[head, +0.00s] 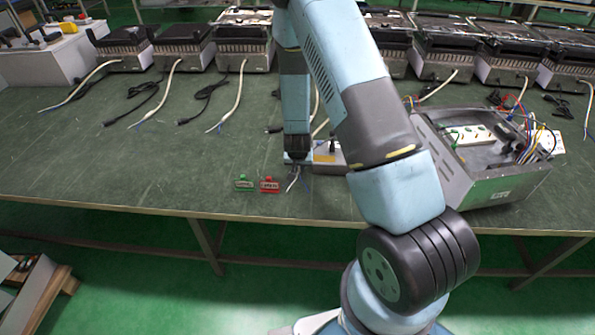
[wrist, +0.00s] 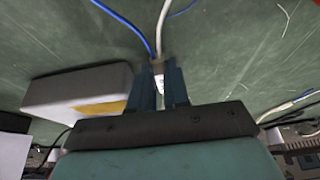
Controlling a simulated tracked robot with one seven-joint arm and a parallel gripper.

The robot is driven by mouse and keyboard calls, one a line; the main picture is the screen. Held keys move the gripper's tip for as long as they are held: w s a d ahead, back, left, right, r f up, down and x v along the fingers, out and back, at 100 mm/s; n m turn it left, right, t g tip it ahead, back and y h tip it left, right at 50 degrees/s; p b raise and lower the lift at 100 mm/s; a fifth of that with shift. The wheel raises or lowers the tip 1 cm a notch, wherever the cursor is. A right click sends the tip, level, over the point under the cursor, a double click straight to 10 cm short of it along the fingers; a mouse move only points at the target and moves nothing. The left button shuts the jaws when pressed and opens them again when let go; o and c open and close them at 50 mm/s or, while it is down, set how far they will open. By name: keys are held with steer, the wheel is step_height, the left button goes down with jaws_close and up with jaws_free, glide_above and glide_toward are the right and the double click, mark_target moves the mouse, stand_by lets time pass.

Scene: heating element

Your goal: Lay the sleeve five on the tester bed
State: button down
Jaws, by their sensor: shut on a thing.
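My gripper (head: 298,163) points down low over the green bench, in front of the row of appliances. In the wrist view its two blue fingers (wrist: 159,80) are shut on a small pale sleeve (wrist: 159,79) with faint dark marking. The number on it is too small to read. A white wire and a blue wire run from the sleeve area, away from the fingers. A pale box with a yellow patch (wrist: 75,93), perhaps the tester bed, stands just left of the fingers in the wrist view. In the head view it (head: 328,156) is right of the gripper, partly hidden by my arm.
An open metal housing (head: 480,155) with coloured wires stands to the right. Several appliances with loose cables line the back. The bench's left front is clear.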

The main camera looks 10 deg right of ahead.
steer(key=shift+f, duration=1.1)
steer(key=c, duration=1.1)
jaws_free()
